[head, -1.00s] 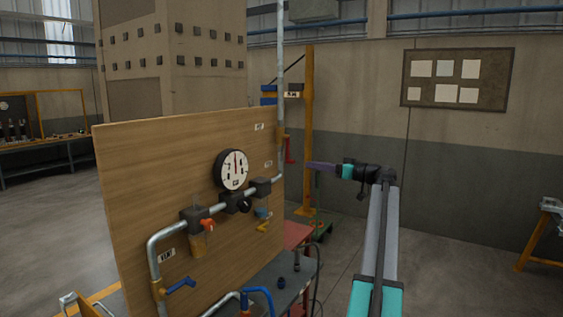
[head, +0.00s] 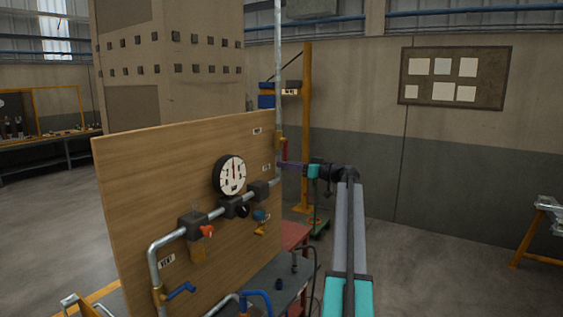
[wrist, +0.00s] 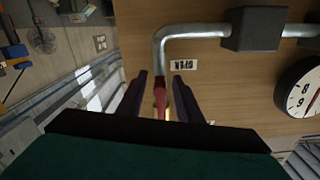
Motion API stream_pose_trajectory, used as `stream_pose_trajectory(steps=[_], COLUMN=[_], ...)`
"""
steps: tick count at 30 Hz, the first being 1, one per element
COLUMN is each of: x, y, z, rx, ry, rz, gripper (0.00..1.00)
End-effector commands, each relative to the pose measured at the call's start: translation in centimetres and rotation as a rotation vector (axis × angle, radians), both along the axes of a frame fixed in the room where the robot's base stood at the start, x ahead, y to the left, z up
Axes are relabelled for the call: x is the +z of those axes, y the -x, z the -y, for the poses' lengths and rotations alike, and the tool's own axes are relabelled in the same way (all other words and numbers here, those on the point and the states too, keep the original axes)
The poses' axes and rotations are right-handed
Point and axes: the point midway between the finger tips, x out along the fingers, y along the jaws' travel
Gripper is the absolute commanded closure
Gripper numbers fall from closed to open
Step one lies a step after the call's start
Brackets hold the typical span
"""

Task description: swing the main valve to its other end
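A valve with a red lever (head: 285,148) sits on the vertical pipe at the right edge of the wooden board, and the lever hangs down. My gripper (head: 283,165) has reached it from the right in the head view and partly covers its lower end. In the wrist view the red lever (wrist: 162,97) lies between my two dark fingers (wrist: 165,100). The fingers are apart, with a gap on the left of the lever; the right one is close to it, and contact cannot be told.
The board (head: 140,165) carries a round gauge (head: 230,175), an orange-red handle (head: 207,231) and a blue lever (head: 181,290) at lower left. A label (wrist: 183,65) is beside the pipe bend (wrist: 163,38). A yellow post (head: 306,130) stands behind; open floor lies to the right.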

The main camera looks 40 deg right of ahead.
Motion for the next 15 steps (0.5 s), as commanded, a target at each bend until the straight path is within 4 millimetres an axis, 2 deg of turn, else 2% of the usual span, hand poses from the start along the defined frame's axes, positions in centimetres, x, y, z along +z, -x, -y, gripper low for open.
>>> stream_pose_trajectory(steps=[6,15], x=[0.1,-0.1], y=[-2.3,-2.9], z=[-0.5,-0.8], rx=[0.001,0.001], ry=[-0.001,-0.001], rz=[-0.001,-0.001], gripper=[0.67,0.67])
